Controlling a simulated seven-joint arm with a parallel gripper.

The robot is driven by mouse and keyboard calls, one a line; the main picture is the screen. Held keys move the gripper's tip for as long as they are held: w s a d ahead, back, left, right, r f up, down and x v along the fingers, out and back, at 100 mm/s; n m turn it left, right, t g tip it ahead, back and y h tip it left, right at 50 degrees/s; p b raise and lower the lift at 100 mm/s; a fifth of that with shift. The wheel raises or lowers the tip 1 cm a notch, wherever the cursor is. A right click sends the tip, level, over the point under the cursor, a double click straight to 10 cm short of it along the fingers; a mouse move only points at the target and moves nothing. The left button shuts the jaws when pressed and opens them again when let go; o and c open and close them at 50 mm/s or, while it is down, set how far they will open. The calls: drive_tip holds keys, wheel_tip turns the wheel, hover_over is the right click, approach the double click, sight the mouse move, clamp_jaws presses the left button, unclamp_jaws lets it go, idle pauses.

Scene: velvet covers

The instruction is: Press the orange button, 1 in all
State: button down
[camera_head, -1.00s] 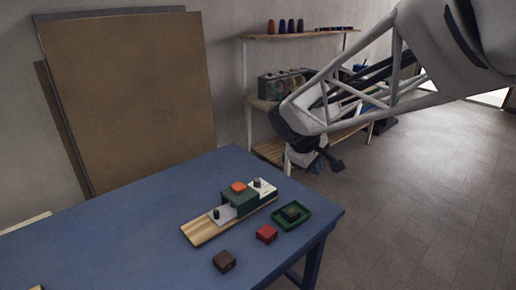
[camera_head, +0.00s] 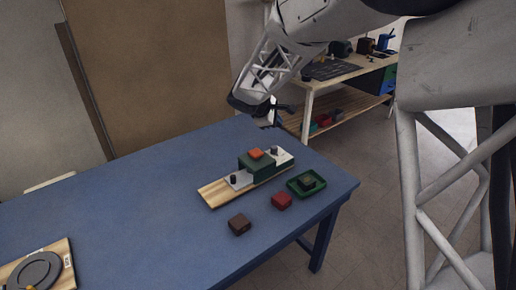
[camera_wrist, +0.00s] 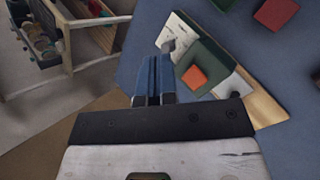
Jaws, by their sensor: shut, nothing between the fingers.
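The orange button (camera_head: 256,154) sits on top of a dark green block (camera_head: 256,168), which is mounted on a wooden board (camera_head: 212,194) on the blue table. In the wrist view the orange button (camera_wrist: 194,77) shows to the right of my gripper's fingers. My gripper (camera_wrist: 154,62) is shut and empty, its fingers side by side. In the head view my gripper (camera_head: 284,108) hangs above and behind the board, near the table's far edge, apart from the button.
A red block (camera_head: 281,200), a dark brown block (camera_head: 239,224) and a green tray (camera_head: 293,191) holding a dark block (camera_head: 307,182) lie in front of the board. Dark knobs flank the green block. A wooden board with a grey disc (camera_head: 35,272) lies at lower left. The table's left middle is clear.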

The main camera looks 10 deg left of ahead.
drive_tip(key=w+a+f+n+t, duration=0.1)
drive_tip(key=w+a+f+n, duration=0.1)
drive_tip(key=w+a+f, duration=0.2)
drive_tip(key=a, duration=0.3)
drive_tip(key=shift+w+a+f+n, duration=0.3)
drive_tip(key=shift+w+f+n, duration=0.05)
drive_tip(key=shift+n, duration=0.05)
drive_tip(key=shift+f, duration=0.1)
approach(260, 151)
drive_tip(key=shift+w+d+f, duration=0.7)
drive_tip(key=shift+w+d, duration=0.05)
drive_tip(key=shift+w, duration=0.25)
drive_tip(key=shift+w+d+f, duration=0.75)
drive_tip(key=shift+w, duration=0.3)
drive_tip(key=shift+f, duration=1.3)
idle(2.3)
drive_tip(key=shift+r, duration=1.25)
